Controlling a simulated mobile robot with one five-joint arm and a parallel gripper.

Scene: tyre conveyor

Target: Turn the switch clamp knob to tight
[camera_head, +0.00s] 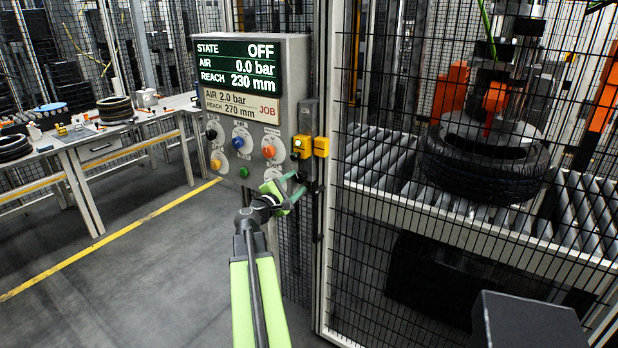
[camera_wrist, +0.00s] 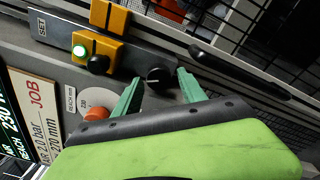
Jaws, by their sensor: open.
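A black knob (camera_wrist: 158,77) sits on the narrow grey switch strip (camera_wrist: 55,32), beyond the yellow boxes, in the wrist view. No label naming the clamp is legible, and I cannot read how the knob is turned. My gripper (camera_head: 297,184) is open, just below the yellow boxes in the head view. In the wrist view its two green fingers (camera_wrist: 158,84) stand on either side of the black knob, with a gap to each. I cannot tell how deep the tips reach. In the head view the fingers largely hide this knob.
The control panel (camera_head: 293,70) reads STATE OFF, AIR 0.0 bar, REACH 230 mm. An orange knob (camera_wrist: 96,113) is close to one finger. A mesh fence (camera_head: 370,200) stands right, before a tyre (camera_head: 480,175).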

